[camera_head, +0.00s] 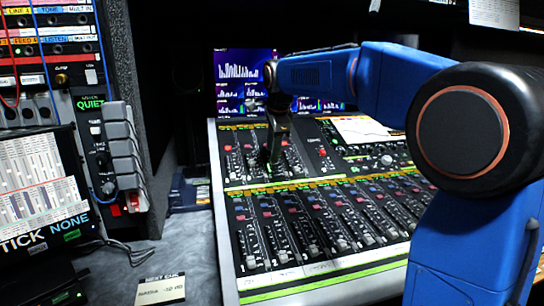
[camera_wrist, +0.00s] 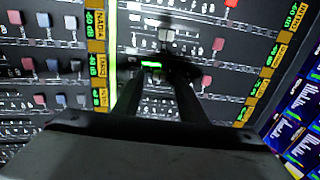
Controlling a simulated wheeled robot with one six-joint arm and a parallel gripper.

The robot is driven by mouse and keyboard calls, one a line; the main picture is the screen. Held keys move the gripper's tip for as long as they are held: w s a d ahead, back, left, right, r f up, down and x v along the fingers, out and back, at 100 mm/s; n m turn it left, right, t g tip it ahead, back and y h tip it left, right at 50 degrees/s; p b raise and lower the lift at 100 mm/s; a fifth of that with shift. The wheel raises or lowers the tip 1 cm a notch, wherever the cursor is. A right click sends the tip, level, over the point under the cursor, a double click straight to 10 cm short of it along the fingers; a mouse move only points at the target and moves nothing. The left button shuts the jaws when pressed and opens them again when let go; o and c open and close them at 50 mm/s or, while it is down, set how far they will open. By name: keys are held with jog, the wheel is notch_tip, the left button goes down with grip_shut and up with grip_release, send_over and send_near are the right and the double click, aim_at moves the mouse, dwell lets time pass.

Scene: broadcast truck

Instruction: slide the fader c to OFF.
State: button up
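The mixing console (camera_head: 330,272) has a lower bank of several vertical faders, with light caps such as the one at the front left (camera_head: 283,256). A smaller upper bank lies behind it. No letter is readable, so I cannot tell which is fader c. My gripper (camera_head: 274,152) points down over the upper bank. In the wrist view my gripper (camera_wrist: 160,76) shows two dark fingers with a gap between them, and nothing is visibly held. A green light (camera_wrist: 151,64) shows near the fingertips. A pale cap (camera_wrist: 165,36) lies beyond them. Contact with the console is unclear.
A rack with patch cables (camera_head: 30,55) and a tilted screen (camera_head: 40,185) stand at the left. A small card (camera_head: 160,290) lies on the grey desk (camera_head: 185,245). Monitors (camera_head: 238,72) stand behind the console. My blue arm covers the console's right side.

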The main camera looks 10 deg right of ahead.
aim_at(275, 176)
jog(key=shift+x, duration=1.5)
grip_shut()
jog(key=shift+s+f, duration=0.4)
jog(key=shift+s, duration=0.5)
jog(key=shift+s+f, duration=0.4)
jog(key=shift+s, duration=0.5)
jog(key=shift+s+f, duration=0.35)
jog(key=shift+s, duration=0.55)
grip_release()
jog(key=shift+s, duration=0.1)
jog(key=shift+r, duration=0.15)
